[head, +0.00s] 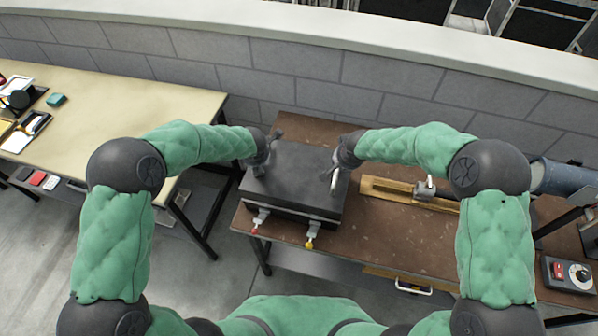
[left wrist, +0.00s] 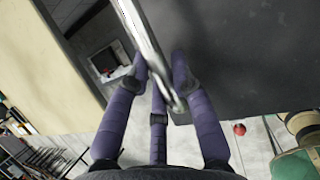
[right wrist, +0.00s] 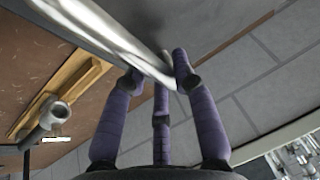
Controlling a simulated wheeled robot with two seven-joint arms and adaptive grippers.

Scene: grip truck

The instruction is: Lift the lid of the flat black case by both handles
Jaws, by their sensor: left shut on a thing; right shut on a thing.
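The flat black case (head: 298,183) sits on the brown workbench, its lid looking level and closed in the head view. A shiny metal handle (left wrist: 143,40) crosses the left wrist view, between the fingers of my left gripper (left wrist: 160,80), which is shut on it at the case's left side. Another metal handle (right wrist: 120,42) runs between the fingers of my right gripper (right wrist: 160,75), which is shut on it at the right side. The right handle also shows in the head view (head: 334,181). Two latches, one with a red tip (head: 256,228) and one with a yellow tip (head: 310,242), are on the front.
The brown workbench (head: 385,235) carries a wooden piece with a metal clamp (head: 422,190) right of the case. A control box (head: 568,273) is at far right. A pale table (head: 100,105) stands left across a gap. A grey block wall (head: 300,70) runs behind.

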